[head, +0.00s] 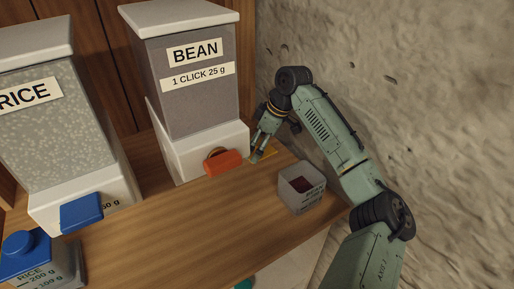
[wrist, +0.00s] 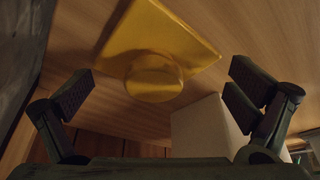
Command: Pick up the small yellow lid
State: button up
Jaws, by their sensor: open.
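The small yellow lid (head: 268,152) lies on the wooden counter beside the bean dispenser's base, partly hidden behind my fingers in the head view. In the wrist view the yellow lid (wrist: 170,40) shows as a square plate with a round knob (wrist: 153,78). My gripper (head: 256,152) is over the counter at the lid. In the wrist view its two fingers (wrist: 160,95) are spread wide, one at each side, with the knob between them in the picture. Nothing is held. I cannot tell whether a finger touches the lid.
The bean dispenser (head: 190,95) with its orange lever (head: 223,163) stands close left of my gripper. An open bean jar (head: 302,188) stands near the counter's front edge. The rice dispenser (head: 75,130) and blue-lidded rice jar (head: 45,262) are at left. A stone wall (head: 420,90) bounds the right.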

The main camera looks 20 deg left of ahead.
jog(key=c, duration=1)
jog(key=shift+s+f, duration=0.1)
jog(key=c, duration=0.5)
